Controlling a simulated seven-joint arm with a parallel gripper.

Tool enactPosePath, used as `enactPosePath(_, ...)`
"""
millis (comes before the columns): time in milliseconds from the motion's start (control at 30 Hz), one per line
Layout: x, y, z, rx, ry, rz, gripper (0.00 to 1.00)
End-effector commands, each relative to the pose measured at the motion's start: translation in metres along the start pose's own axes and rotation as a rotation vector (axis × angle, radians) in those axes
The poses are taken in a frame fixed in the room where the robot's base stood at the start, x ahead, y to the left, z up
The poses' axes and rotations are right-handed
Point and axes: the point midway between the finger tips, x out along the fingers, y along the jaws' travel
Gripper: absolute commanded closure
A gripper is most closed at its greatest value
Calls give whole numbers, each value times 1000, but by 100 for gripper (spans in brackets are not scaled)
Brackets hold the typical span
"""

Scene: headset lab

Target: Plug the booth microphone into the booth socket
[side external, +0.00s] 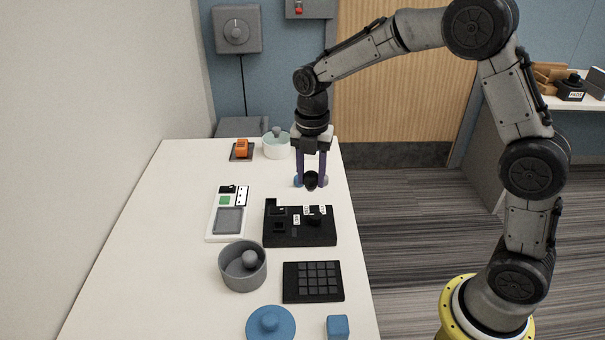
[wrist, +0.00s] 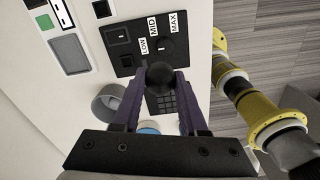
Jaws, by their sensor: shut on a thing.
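My gripper (side external: 311,182) has its purple fingers pointing down, shut on a dark round-headed piece (side external: 311,179), which I take for the booth microphone. It also shows between the fingertips in the wrist view (wrist: 160,75). Its lower end is hidden. In the side view it is held beyond the far edge of a black control box (side external: 300,238). The box has a knob and LOW, MID and MAX labels, and also shows in the wrist view (wrist: 140,52). Square recesses (wrist: 126,62) sit on the box's left part. I cannot tell which one is the booth socket.
A white device with a green square (side external: 228,213) lies left of the box. A grey bowl (side external: 232,280), black keypad (side external: 312,282), blue disc (side external: 270,326) and blue cube (side external: 338,327) are nearer. An orange piece (side external: 241,148) and pale bowl (side external: 275,151) are behind. The table's left side is clear.

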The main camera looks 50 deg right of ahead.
Motion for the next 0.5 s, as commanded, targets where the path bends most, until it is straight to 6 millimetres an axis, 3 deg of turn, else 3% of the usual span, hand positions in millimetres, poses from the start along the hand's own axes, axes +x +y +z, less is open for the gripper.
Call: enactPosePath(500, 0, 8, -6, -1, 0, 1, 100)
